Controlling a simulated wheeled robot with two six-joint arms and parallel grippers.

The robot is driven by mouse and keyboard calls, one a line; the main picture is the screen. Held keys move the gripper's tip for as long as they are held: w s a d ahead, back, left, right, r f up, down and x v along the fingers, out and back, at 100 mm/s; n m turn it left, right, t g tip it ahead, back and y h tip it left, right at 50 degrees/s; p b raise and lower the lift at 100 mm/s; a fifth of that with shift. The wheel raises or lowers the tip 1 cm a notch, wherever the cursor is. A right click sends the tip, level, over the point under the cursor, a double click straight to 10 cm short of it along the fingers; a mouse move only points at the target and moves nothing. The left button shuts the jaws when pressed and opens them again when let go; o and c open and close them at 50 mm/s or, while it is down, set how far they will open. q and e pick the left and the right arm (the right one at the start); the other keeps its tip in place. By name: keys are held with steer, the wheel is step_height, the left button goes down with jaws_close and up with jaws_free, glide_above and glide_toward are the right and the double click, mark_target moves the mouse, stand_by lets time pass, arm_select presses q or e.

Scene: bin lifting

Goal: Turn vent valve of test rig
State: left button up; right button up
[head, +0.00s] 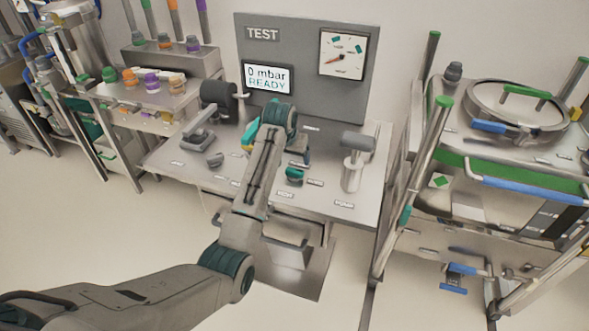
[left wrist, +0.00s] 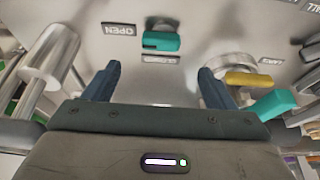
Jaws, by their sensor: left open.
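The test rig (head: 372,185) is a steel bench with a grey upright panel marked TEST. A small teal valve knob (head: 294,174) sits on its top among label plates. In the left wrist view the teal knob (left wrist: 160,42) lies beyond the gap between my fingers, beside an upside-down OPEN plate (left wrist: 118,28). I cannot read a vent label on it. My left gripper (left wrist: 158,85) is open and empty, short of the knob and not touching it. In the head view my left gripper (head: 303,158) is over the bench, partly hidden by its arm.
A yellow handle (left wrist: 250,78) and a teal part (left wrist: 270,103) lie right of my fingers in the left wrist view. A grey upright post (head: 354,165) stands right of the knob. The display (head: 268,77) reads 0 mbar READY. A steel cart (head: 455,180) stands at right.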

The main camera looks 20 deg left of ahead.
mark_target(294, 170)
arm_select(q)
steer(key=p+x, duration=0.1)
steer(key=x, duration=0.7)
steer(key=shift+f+p, duration=0.3)
steer(key=shift+p, duration=0.05)
steer(key=shift+w+f, duration=0.25)
steer(key=shift+f, duration=0.3)
steer(key=c, duration=1)
